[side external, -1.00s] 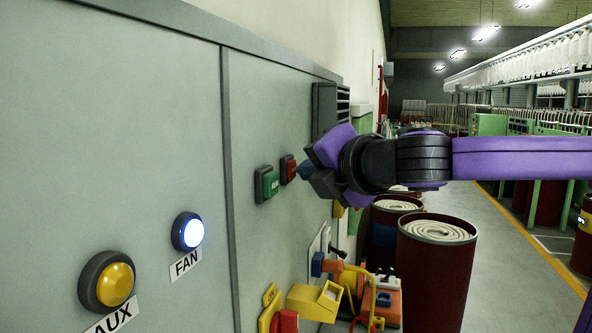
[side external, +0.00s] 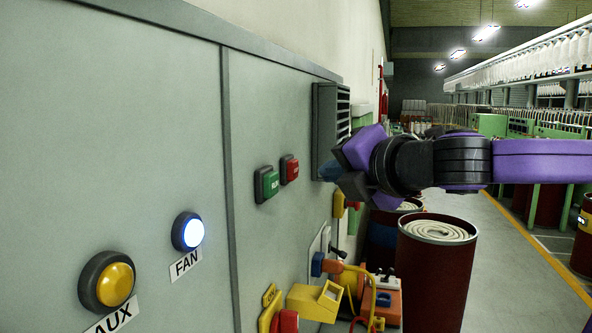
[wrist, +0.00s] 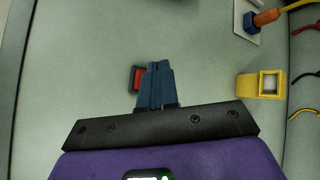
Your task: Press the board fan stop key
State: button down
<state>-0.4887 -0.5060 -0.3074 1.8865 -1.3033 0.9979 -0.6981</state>
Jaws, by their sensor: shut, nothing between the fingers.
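The red key (side external: 290,169) is on the grey board beside the green RUN key (side external: 267,184); its lettering is too small to read surely. The round FAN lamp (side external: 188,232) glows blue-white above its label. My gripper (side external: 330,171) is shut and empty. In the side view its blue fingertips are to the right of the red key, with a visible gap. In the wrist view, the fingers (wrist: 155,66) cover the right part of the red key (wrist: 140,79). The green key is not seen there.
A yellow AUX button (side external: 114,284) is at lower left. A vent (side external: 326,125) is on the board behind my gripper. Yellow, red and blue fittings (side external: 318,298) project from the board below. Dark red drums (side external: 436,275) stand to the right, beside an open aisle.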

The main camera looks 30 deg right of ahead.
jog(key=shift+s+d, duration=1.1)
jog(key=s+d+f+m+g, duration=0.2)
jog(key=s+d+f+g, duration=0.15)
jog(key=f, duration=0.55)
jog(key=s+d+f+m+g, duration=0.2)
jog(key=d+f+m+g, duration=0.15)
jog(key=f, duration=0.65)
jog(key=s+d+f+m+g, duration=0.3)
jog(key=s+f, duration=0.3)
jog(key=s, duration=0.3)
jog(key=s+d+f+m+g, duration=0.3)
jog(key=s+d+f+g, duration=0.2)
jog(key=s, duration=0.4)
jog(key=shift+s+d+f, duration=0.15)
jog(key=shift+d+f, duration=0.5)
jog(key=shift+f, duration=0.05)
jog(key=shift+m, duration=0.25)
dwell(0.4)
